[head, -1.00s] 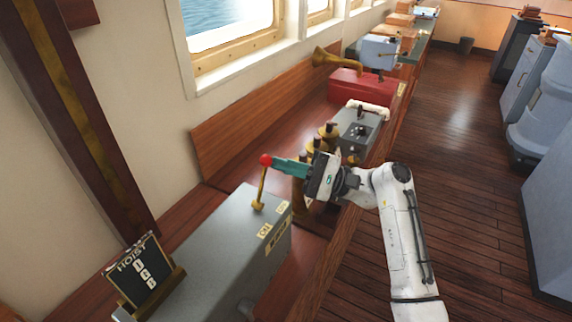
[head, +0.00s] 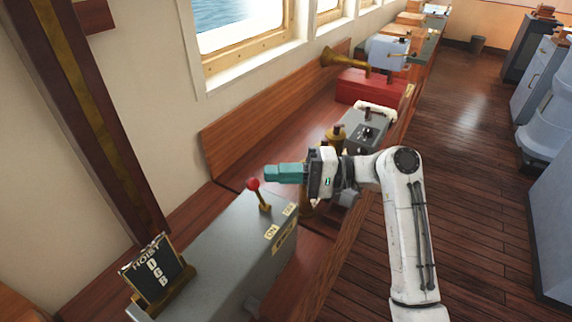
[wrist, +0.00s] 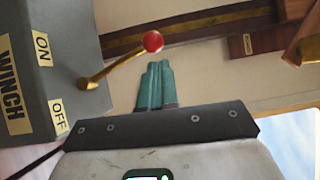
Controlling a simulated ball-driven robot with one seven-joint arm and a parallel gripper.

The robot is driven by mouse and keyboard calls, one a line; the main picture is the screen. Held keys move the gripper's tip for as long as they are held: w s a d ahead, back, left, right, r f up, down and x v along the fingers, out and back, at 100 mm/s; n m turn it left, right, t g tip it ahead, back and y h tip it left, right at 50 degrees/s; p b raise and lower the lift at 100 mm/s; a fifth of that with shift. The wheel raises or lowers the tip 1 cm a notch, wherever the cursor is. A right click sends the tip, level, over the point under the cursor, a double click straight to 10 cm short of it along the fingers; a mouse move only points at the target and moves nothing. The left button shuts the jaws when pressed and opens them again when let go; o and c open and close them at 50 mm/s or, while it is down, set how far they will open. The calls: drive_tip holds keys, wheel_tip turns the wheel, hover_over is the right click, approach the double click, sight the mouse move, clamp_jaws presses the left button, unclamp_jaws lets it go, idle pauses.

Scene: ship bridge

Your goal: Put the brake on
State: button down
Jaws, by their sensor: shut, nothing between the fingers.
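The brake lever (head: 263,198), a brass rod with a red ball knob (head: 253,183), stands on a grey winch box (head: 215,240). It leans left in the head view, toward the ON label (head: 271,232) side and away from the OFF label (head: 289,208). In the wrist view the lever (wrist: 112,67) slants up to its ball (wrist: 152,41); the ON label (wrist: 41,47) and OFF label (wrist: 57,115) show on the box. My gripper (head: 268,174) is shut and empty, its teal fingertips (wrist: 158,65) right beside the ball. I cannot tell whether they touch.
A small HOIST board (head: 155,270) stands on the box's near end. Brass fittings (head: 337,134), a grey control box (head: 366,128) and a red box (head: 365,87) line the counter beyond. Open wooden floor (head: 460,190) lies to the right.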

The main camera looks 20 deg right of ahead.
drive_tip(key=shift+s+a+n+h+p, duration=0.5)
drive_tip(key=shift+s+a+n+h, duration=0.4)
drive_tip(key=shift+n, duration=0.4)
drive_tip(key=shift+a, duration=0.15)
drive_tip(key=shift+w+r, duration=0.1)
drive_tip(key=shift+w, duration=0.05)
